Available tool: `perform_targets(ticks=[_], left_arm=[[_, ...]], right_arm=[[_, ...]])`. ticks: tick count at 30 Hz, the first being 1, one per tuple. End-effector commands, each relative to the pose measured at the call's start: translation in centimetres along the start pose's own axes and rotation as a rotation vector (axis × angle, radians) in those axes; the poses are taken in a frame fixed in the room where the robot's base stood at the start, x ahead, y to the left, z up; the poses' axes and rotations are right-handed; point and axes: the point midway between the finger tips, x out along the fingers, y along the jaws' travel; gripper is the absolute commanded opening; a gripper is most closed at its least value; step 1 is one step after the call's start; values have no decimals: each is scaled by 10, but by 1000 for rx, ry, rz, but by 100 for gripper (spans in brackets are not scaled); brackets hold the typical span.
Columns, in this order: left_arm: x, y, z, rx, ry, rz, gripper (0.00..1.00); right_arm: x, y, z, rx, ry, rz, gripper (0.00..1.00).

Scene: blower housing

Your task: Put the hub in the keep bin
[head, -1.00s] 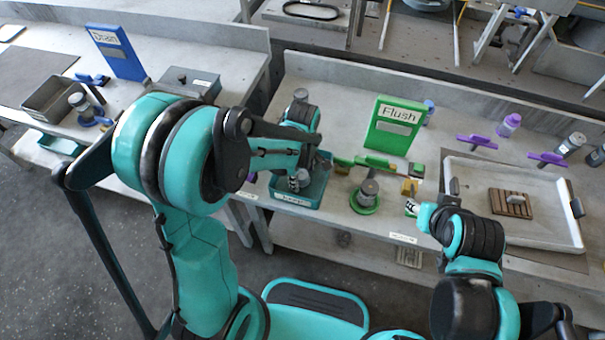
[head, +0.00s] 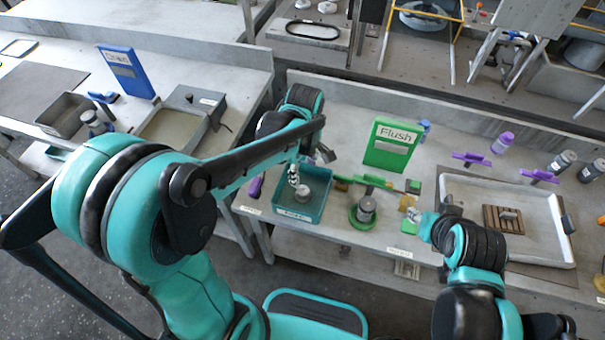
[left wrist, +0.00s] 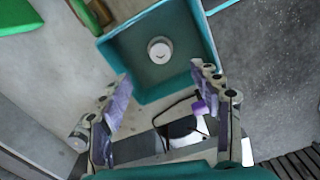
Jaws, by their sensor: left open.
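The hub, a small pale round piece (head: 302,193), sits inside a teal bin (head: 288,217) that has a label on its front. In the left wrist view the hub (left wrist: 160,50) stands on the floor of the bin (left wrist: 122,52), apart from the walls. My left gripper (head: 308,168) is above the bin. In the left wrist view its two purple-padded fingers (left wrist: 163,80) are spread wide, with nothing between them. My right gripper (head: 416,216) is near a yellow block at the table front; its fingers are too small to read.
Right of the bin, a grey cylinder stands on a green round base (head: 365,210). A green Flush sign (head: 391,143) stands behind. A white tray (head: 455,184) holding a brown slatted block lies further right. A purple item (head: 255,186) is left of the bin.

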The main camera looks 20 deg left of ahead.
Motion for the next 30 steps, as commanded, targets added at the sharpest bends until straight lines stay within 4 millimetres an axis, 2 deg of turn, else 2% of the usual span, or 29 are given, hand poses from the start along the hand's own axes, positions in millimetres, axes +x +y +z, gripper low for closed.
perform_targets(ticks=[5,12,15,21,25,30], left_arm=[[-20,-13,-3,122,15,58,63],[-62,-60,-12,609,161,265,63],[-72,-80,-14,820,264,330,63],[-79,-105,-17,1122,455,388,63],[-79,-111,-18,1209,519,395,63],[-80,-112,-18,1232,536,395,63]], right_arm=[[-1,0,-1,0,0,0,38],[-1,0,0,0,0,0,38],[-1,0,0,0,0,0,38],[-1,0,0,0,0,0,38],[-1,0,0,0,0,0,38],[-1,0,-1,0,0,0,38]])
